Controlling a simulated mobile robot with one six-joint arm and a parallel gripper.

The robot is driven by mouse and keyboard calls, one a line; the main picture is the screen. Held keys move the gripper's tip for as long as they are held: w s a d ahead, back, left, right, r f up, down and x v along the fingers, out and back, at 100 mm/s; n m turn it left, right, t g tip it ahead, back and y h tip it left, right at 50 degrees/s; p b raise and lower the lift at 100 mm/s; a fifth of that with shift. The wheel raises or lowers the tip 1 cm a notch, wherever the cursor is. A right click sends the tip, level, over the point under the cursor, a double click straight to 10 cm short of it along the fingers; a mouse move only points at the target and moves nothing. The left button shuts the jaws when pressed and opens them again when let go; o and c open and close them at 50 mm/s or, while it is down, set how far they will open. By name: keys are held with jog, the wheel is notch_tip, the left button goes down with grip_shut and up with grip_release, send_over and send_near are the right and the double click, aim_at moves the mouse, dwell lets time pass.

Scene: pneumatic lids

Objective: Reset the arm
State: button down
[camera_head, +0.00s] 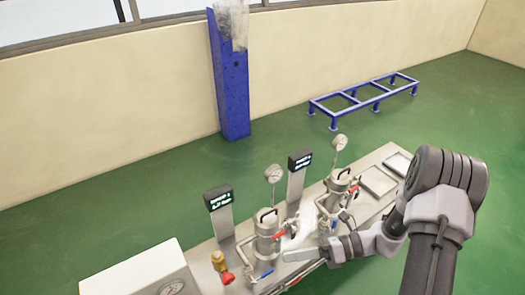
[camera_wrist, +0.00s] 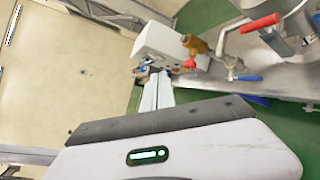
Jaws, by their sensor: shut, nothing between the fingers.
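My arm comes in from the right in the head view. My gripper (camera_head: 287,256) is held out to the left, in front of the steel bench (camera_head: 210,246). In the wrist view the two pale fingers of my gripper (camera_wrist: 157,84) lie side by side, shut and with nothing between them. Two steel pressure vessels stand on the bench, the left one (camera_head: 266,228) close to the fingertips and the right one (camera_head: 337,186) behind my wrist. Whether the fingers touch anything is not clear.
Gauges, red and blue valve handles and two small displays (camera_head: 219,198) (camera_head: 299,161) rise from the bench. A white box (camera_head: 140,272) stands at its left end. A brass valve (camera_head: 218,260) is beside it. A blue column (camera_head: 231,90) and a low blue frame (camera_head: 365,99) stand behind on green floor.

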jog(key=s+r+n+t+h, duration=0.2)
jog(key=s+r+n+h, duration=0.2)
jog(key=r+n, duration=0.4)
jog(key=s+r+n+t+h, duration=0.2)
jog(key=s+r+n+h, duration=0.2)
jog(key=r+n, duration=0.4)
jog(key=s+d+r+n+t+h, duration=0.1)
jog(key=s+r+n+t+h, duration=0.1)
jog(key=s+r+n+h, duration=0.2)
notch_tip(320, 180, up, 5)
jog(key=n+h, duration=0.1)
jog(key=n, duration=0.2)
jog(key=shift+s+n, duration=0.25)
jog(key=shift+n, duration=0.15)
jog(key=shift+r, duration=0.1)
